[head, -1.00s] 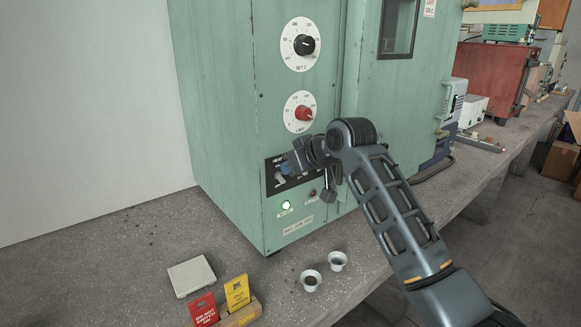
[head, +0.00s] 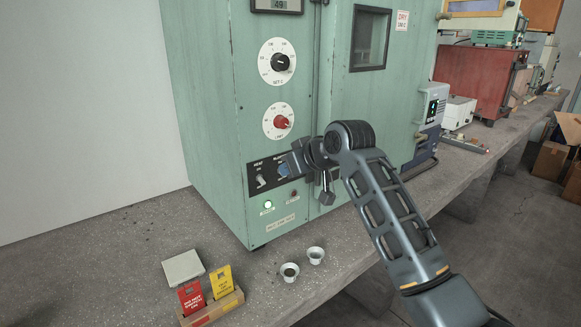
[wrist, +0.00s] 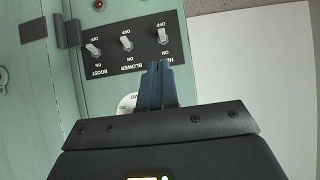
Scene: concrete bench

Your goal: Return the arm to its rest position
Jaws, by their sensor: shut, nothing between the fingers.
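My gripper (head: 284,170) is in front of the switch panel of a green oven (head: 215,130). Its dark blue fingers are shut together with nothing between them, as the wrist view (wrist: 160,82) shows. In the head view the fingers cover part of the panel around the blower label; contact with it cannot be told. My arm reaches in from the lower right, bent at the elbow. The heat switch (wrist: 165,35), blower switch (wrist: 127,42) and boost switch (wrist: 93,50) show upside down in the wrist view.
Two small cups (head: 289,271), a pale square plate (head: 183,266) and a holder with red and yellow cards (head: 222,306) stand on the bench.

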